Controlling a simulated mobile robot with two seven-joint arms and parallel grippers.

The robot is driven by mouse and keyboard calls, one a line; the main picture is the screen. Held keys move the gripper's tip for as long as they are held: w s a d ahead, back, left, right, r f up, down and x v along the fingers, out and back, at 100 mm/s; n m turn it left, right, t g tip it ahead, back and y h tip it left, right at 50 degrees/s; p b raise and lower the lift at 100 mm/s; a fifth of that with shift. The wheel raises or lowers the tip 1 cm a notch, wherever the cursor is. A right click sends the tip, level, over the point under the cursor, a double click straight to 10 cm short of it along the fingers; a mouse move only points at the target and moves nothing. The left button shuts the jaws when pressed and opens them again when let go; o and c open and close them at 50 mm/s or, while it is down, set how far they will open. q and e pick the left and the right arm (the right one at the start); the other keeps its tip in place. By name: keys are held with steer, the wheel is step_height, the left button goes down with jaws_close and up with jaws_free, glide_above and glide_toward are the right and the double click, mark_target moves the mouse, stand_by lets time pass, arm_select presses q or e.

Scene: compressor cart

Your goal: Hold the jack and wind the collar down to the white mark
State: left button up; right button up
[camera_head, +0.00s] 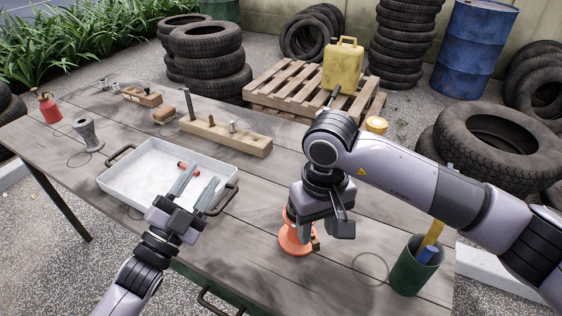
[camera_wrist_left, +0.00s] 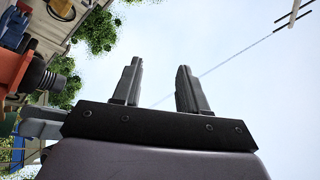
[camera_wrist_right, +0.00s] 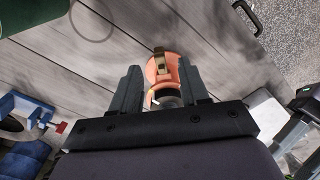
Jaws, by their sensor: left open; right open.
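The orange jack (camera_head: 291,240) stands on the table below my right gripper, with a brass-coloured piece at its side. In the right wrist view the jack (camera_wrist_right: 171,66) lies between and beyond the fingers, with a dark round part nearer the palm. My right gripper (camera_head: 318,234) is open around or just above the jack's top; contact is unclear. My left gripper (camera_head: 196,184) is open and empty over the white tray.
The white tray (camera_head: 125,180) holds a small red-ended item (camera_head: 188,167). A green cup (camera_head: 406,272) with tools stands right of the jack. A wooden block (camera_head: 226,137), grey piece (camera_head: 88,135) and red bottle (camera_head: 46,106) stand farther back. Table around the jack is fairly clear.

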mark_target(315, 241)
arm_select(q)
steer(key=d+r+m+g+h, duration=1.2)
steer(key=d+r+m+g, duration=0.8)
steer(key=m, duration=1)
steer(key=w+d+f+m+t+y, duration=0.1)
steer(key=w+d+m+t+y, duration=0.1)
steer(key=w+d+m+y, duration=0.35)
arm_select(e)
steer(key=shift+f, duration=0.1)
arm_select(q)
steer(key=s+a+f+m+g+y, duration=0.1)
steer(key=a+f+m+y, duration=0.2)
steer(key=a+f+y, duration=0.2)
steer(key=s+a+f+m+g+y, duration=0.2)
steer(key=a+f+y, duration=0.3)
steer(key=f, duration=0.5)
steer(key=shift+m+g+y, duration=0.3)
steer(key=shift+m+y, duration=0.45)
arm_select(e)
steer(key=shift+f, duration=3.45)
